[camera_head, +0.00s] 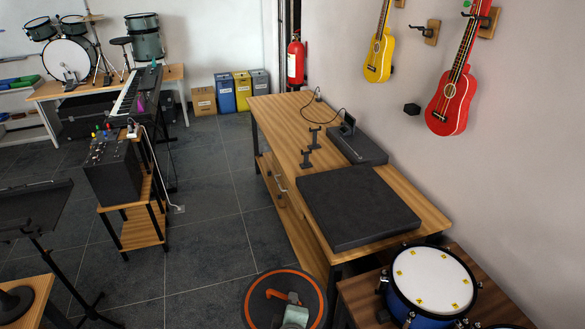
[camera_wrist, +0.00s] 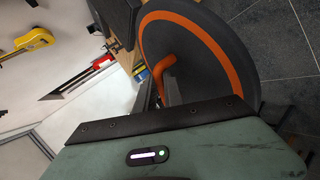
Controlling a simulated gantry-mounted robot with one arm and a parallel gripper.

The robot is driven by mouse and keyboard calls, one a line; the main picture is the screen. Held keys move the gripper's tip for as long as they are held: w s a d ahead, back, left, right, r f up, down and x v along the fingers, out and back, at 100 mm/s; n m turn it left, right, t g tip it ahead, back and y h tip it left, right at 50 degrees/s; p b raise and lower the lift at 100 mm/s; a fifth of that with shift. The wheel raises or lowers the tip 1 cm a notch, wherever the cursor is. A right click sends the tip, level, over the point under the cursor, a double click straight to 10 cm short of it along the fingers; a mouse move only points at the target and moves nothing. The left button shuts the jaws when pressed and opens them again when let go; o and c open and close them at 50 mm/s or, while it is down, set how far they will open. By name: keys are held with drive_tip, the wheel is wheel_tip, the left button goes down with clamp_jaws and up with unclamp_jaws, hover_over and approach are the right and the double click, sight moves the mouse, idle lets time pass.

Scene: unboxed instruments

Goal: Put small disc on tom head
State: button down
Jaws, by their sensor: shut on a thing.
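The disc (camera_head: 258,305) is dark with an orange ring and an orange handle. My gripper (camera_head: 291,308) is over it at the bottom middle of the head view and is shut on the handle. In the wrist view the disc (camera_wrist: 205,65) fills the upper right, and its orange handle (camera_wrist: 163,72) lies at my gripper (camera_wrist: 165,92). The exact finger contact is partly hidden. The tom (camera_head: 418,309) is a blue drum with a white head (camera_head: 433,279) bearing several small yellow marks. It stands at the lower right, to the right of and apart from the disc.
A wooden table (camera_head: 265,115) with a thick dark pad (camera_head: 358,206) stands behind the disc. The drum stands at a dark wooden stand (camera_head: 365,295). A red ukulele (camera_head: 450,100) and a yellow one (camera_head: 379,58) hang on the wall. The tiled floor left of the disc is open.

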wheel_tip(320, 180, up, 26)
drive_tip(key=p, duration=2.4)
drive_tip(key=shift+d, duration=0.15)
